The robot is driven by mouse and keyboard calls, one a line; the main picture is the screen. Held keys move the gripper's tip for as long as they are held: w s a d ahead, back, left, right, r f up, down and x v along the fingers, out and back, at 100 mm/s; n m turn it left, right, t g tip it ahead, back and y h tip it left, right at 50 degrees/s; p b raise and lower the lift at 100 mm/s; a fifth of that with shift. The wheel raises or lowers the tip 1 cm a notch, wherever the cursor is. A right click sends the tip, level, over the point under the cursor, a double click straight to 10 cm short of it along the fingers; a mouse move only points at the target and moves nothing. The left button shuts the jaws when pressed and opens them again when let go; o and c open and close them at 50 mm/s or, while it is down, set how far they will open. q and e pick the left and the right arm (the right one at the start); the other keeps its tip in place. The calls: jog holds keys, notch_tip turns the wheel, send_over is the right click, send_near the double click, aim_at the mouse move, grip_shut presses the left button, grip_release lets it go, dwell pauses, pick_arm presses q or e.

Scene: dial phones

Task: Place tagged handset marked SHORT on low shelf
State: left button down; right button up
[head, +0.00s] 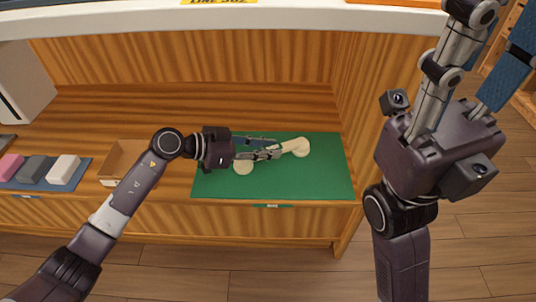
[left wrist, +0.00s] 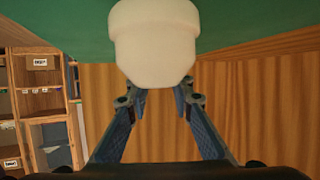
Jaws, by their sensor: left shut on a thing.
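A cream handset (head: 294,147) is at the green mat on the low shelf in the head view; its other rounded end shows lower left, by my gripper. My left gripper (head: 274,152) is shut on the handset's middle, with the fingers reaching in from the left. In the left wrist view one thick cream end of the handset (left wrist: 155,42) fills the top middle, in front of the fingers. I see no tag or SHORT marking. I cannot tell whether the handset touches the mat (head: 325,180). My right gripper (head: 494,32) is raised at the upper right, open and empty.
A white upper counter (head: 300,20) overhangs the low wooden shelf. A cardboard box (head: 122,160) and a blue mat (head: 30,183) with pink, grey and white blocks lie to the left. A wooden side panel (head: 370,110) closes the shelf's right. The mat's right part is clear.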

pick_arm(q)
jog(key=shift+f, duration=0.2)
jog(key=c, duration=1.7)
grip_release()
jog(key=shift+f, duration=0.15)
